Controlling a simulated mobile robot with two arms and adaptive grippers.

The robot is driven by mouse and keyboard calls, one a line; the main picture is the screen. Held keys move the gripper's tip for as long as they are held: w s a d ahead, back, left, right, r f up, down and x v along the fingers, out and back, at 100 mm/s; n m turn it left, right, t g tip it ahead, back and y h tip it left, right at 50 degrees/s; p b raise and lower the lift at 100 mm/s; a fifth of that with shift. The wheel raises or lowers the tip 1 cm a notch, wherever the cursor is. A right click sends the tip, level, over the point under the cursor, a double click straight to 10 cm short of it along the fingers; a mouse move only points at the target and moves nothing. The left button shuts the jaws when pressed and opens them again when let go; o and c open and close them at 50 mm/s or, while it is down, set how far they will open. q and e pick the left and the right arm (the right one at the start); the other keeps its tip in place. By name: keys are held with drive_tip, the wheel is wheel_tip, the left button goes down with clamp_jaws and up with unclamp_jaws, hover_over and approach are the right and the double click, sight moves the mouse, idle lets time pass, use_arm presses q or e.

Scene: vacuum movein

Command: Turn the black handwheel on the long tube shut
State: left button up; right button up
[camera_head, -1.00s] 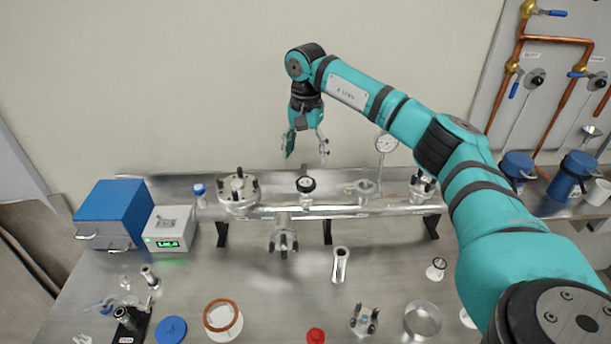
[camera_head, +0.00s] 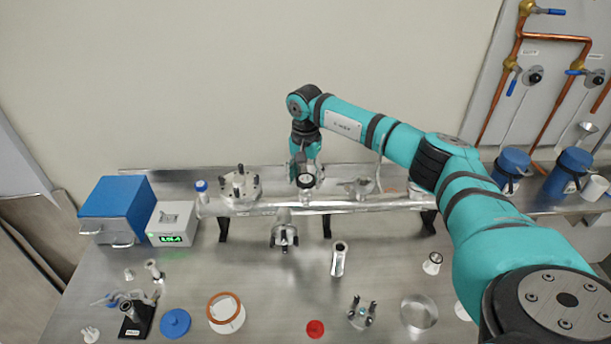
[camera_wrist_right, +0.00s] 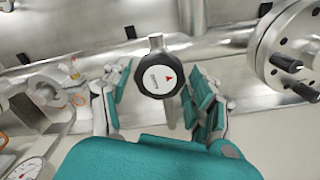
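The black handwheel (camera_head: 306,181) stands on top of the long tube (camera_head: 330,207), near its middle. In the right wrist view the handwheel (camera_wrist_right: 157,76) shows its white face with a small red mark and lettering. My right gripper (camera_head: 305,172) is right over the handwheel from behind and above. In the wrist view its teal fingers (camera_wrist_right: 152,92) are spread, one on each side of the handwheel, with a gap to it on both sides. Nothing is between them but the handwheel. My left gripper is in neither view.
A flanged port (camera_head: 240,186) with dark knobs rises from the tube at left, also seen in the wrist view (camera_wrist_right: 290,50). A blue box (camera_head: 115,210) and a green-display unit (camera_head: 171,224) stand at the left. Loose parts lie along the front of the bench. A dial gauge (camera_wrist_right: 28,172) is close by.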

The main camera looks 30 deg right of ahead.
drive_tip(key=c, duration=0.8)
drive_tip(key=shift+o, duration=0.2)
